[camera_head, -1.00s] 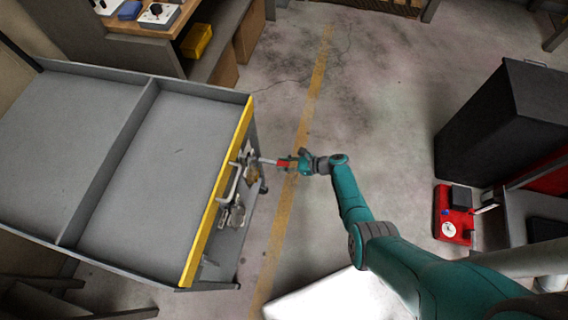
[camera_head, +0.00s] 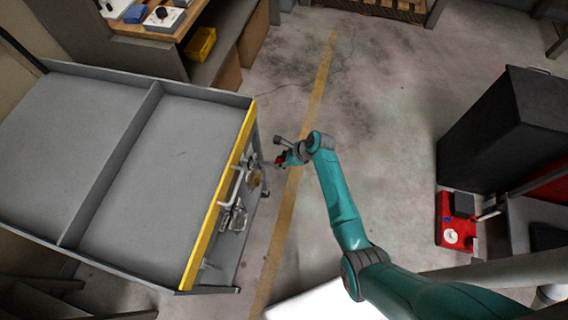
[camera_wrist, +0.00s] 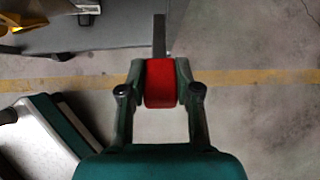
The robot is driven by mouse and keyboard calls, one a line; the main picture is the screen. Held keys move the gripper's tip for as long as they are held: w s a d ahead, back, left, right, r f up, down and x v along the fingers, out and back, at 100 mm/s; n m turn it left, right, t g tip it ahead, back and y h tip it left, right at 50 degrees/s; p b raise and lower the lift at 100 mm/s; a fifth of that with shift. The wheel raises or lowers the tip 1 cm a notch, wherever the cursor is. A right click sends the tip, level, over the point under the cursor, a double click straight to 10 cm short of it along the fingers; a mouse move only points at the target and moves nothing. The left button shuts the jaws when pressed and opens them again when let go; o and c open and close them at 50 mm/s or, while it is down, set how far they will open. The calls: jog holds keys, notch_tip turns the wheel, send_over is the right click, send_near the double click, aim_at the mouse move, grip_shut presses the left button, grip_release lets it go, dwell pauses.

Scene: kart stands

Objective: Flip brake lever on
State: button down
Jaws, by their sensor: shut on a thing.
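The brake lever is a grey bar with a red grip on the side of the grey kart (camera_head: 150,92). In the wrist view the red grip (camera_wrist: 160,84) sits between the two fingers of my gripper (camera_wrist: 160,82), which is shut on it. The lever's grey bar (camera_wrist: 159,35) runs up from the grip toward the kart. In the head view my gripper (camera_head: 284,160) is just right of the kart's yellow-edged side, and only a little of the red grip (camera_head: 279,160) shows. The lever's base is too small and cluttered to make out.
A pale handle (camera_head: 232,186) and metal fittings (camera_head: 236,217) are on the kart's yellow-edged side. A yellow bin (camera_head: 201,44) is on a shelf at the top left. A black cabinet (camera_head: 505,130) and a red box (camera_head: 447,232) are at the right. Open floor lies between.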

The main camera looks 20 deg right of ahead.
aim_at(276, 161)
jog(key=shift+w+a+r+g+h, duration=0.55)
jog(key=shift+a+r+g+h, duration=0.15)
jog(key=shift+r+h, duration=0.2)
jog(key=shift+w+a+r, duration=0.25)
jog(key=shift+a+r, duration=0.1)
jog(key=shift+r, duration=0.05)
jog(key=c, duration=0.8)
grip_release()
jog(key=shift+a, duration=0.1)
jog(key=shift+s+d+r, duration=0.1)
jog(key=shift+d+r, duration=0.15)
jog(key=shift+r, duration=0.05)
jog(key=v, duration=1.1)
